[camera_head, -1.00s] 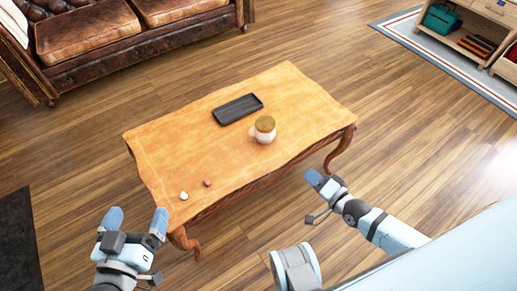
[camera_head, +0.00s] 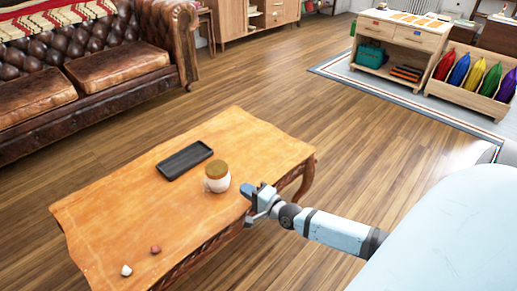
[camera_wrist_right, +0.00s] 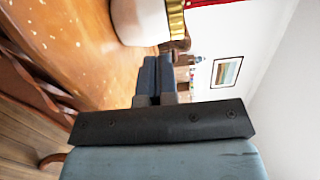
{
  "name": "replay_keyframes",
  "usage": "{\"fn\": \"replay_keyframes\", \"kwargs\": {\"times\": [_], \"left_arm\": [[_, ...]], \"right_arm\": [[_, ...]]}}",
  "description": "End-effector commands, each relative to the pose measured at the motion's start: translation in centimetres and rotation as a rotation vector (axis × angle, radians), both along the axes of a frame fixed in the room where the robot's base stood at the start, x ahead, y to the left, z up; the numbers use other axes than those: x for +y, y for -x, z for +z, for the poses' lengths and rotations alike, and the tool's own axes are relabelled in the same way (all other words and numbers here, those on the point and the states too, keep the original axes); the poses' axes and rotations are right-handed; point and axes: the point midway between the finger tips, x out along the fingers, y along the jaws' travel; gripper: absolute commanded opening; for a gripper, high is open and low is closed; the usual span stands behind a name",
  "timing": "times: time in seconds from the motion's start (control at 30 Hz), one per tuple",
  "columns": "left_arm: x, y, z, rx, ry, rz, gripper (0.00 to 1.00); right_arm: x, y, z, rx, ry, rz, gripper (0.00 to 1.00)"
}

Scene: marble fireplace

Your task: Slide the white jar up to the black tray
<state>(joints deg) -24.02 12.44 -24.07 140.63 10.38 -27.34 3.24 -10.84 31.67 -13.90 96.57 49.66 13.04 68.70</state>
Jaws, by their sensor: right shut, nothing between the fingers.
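The white jar (camera_head: 217,181) with a brown-gold lid stands upright on the wooden table (camera_head: 110,217), close to its right edge. The black tray (camera_head: 185,160) lies flat just beyond the jar, up and to the left, with a small gap between them. My right gripper (camera_head: 250,190) is shut and empty at the table's right edge, a little right of the jar and seemingly apart from it. In the right wrist view the closed fingers (camera_wrist_right: 154,78) point toward the jar (camera_wrist_right: 140,20), which is partly cut off at the top. My left gripper is out of view.
A white piece (camera_head: 126,270) and a reddish-brown piece (camera_head: 155,249) lie at the table's near end. A brown leather sofa (camera_head: 85,70) stands behind. The middle of the tabletop is clear. A wooden shelf unit (camera_head: 398,45) stands far right.

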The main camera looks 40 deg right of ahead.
Motion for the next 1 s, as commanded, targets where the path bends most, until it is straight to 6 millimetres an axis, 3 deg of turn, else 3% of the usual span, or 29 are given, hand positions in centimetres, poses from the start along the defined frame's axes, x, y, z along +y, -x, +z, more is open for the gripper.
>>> {"fn": "replay_keyframes", "kwargs": {"times": [0.2, 0.33, 1.0], "left_arm": [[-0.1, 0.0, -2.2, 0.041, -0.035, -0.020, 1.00], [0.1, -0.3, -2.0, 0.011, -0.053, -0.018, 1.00], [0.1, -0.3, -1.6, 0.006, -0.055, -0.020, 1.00]], "right_arm": [[0.8, -3.9, -0.3, -0.002, 0.000, 0.000, 0.00], [1.0, -5.2, -0.2, 0.000, 0.002, 0.000, 0.00], [1.1, -5.8, 0.1, 0.001, 0.002, 0.001, 0.00]]}}
